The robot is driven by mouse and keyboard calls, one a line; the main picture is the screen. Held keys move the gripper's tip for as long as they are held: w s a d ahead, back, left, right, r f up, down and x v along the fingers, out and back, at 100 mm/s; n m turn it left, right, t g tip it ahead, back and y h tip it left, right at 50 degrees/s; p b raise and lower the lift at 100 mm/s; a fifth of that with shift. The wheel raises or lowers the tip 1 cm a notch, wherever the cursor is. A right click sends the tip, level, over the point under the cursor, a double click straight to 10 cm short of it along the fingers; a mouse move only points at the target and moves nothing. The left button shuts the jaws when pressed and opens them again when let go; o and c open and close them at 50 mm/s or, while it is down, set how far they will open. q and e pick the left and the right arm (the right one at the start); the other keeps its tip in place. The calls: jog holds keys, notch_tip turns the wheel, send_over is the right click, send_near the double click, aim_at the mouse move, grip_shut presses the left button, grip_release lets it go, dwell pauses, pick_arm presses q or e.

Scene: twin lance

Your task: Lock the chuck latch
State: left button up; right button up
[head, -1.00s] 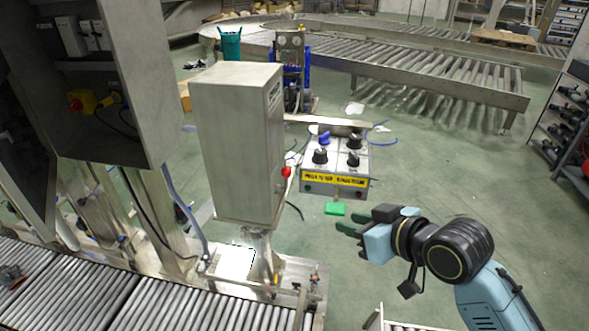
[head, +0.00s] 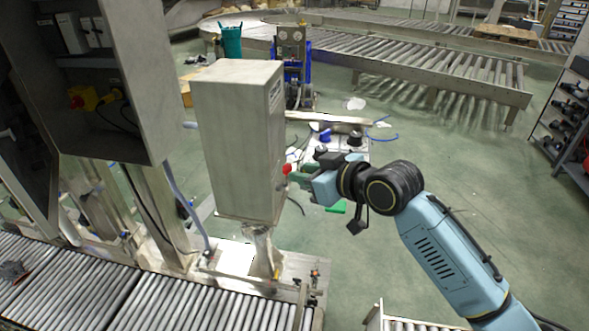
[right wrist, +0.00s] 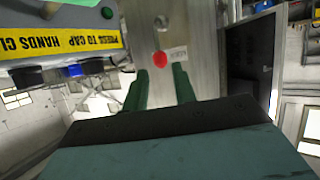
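No part is clearly marked as the chuck latch; a red knob (head: 286,169) sits on the right side of the tall grey box (head: 238,140). The knob also shows in the right wrist view (right wrist: 160,59), on a grey metal face beside a small label. My right gripper (head: 294,176) is at that side of the box, close to the knob. In the right wrist view its two green fingers (right wrist: 161,82) are apart with nothing between them, and the knob lies beyond their tips. Whether they touch it cannot be told. My left gripper is not in view.
A control box (head: 355,143) with knobs stands behind my right arm, partly hidden; its yellow label (right wrist: 65,42) shows in the wrist view. A green piece (head: 338,207) is below it. A roller conveyor (head: 150,300) runs along the front left. Open floor lies to the right.

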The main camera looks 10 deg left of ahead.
aim_at(287, 176)
jog(key=shift+x, duration=2)
grip_shut()
